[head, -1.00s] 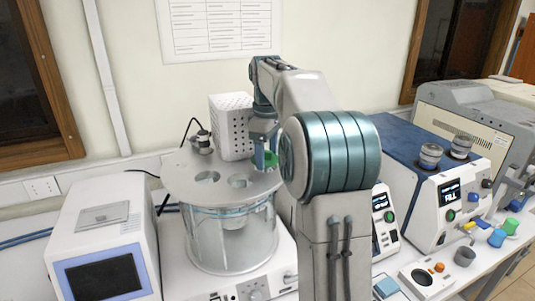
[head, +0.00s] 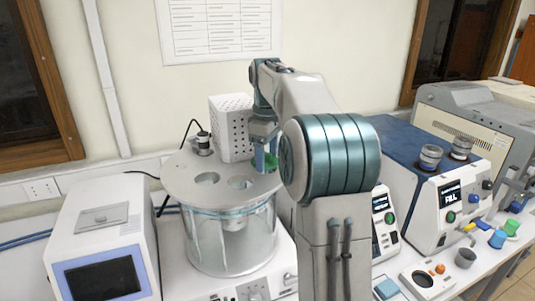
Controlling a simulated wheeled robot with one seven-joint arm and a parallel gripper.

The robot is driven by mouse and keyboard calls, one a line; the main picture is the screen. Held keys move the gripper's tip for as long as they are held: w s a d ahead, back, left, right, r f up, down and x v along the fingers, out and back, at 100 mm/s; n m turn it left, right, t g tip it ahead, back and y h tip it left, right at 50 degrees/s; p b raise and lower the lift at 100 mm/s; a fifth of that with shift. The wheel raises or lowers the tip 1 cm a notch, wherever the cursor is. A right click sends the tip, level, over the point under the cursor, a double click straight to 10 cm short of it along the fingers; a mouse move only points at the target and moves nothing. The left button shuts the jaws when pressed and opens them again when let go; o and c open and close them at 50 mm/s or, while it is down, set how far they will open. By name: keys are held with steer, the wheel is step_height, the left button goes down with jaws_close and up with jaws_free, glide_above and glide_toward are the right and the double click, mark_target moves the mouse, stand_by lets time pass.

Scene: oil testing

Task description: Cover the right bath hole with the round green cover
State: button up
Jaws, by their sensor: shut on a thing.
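The round glass bath (head: 228,245) stands on a white base with a grey metal lid (head: 187,172) on top. My gripper (head: 264,150) is shut on the round green cover (head: 266,162), above the right rear part of the lid. The cover is to the right of and behind the right hole, not over it. The gripper and arm partly hide the cover, and I cannot tell its exact height above the lid.
A white perforated box (head: 232,128) and a small knobbed fitting (head: 203,143) stand at the back of the lid. A white instrument with a dark screen (head: 103,278) is on the left. A blue-topped machine (head: 440,195) and small coloured items (head: 497,239) are on the right.

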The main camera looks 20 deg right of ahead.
mark_target(267, 153)
steer(key=shift+f+b, duration=0.35)
steer(key=shift+f, duration=0.25)
steer(key=shift+r, duration=0.25)
steer(key=shift+r+p, duration=0.55)
steer(key=shift+r, duration=0.05)
steer(key=shift+f+b, duration=0.5)
steer(key=shift+f, duration=0.3)
stand_by(0.6)
steer(key=o, duration=0.7)
steer(key=shift+r+p, duration=0.55)
steer(key=shift+r, duration=4.95)
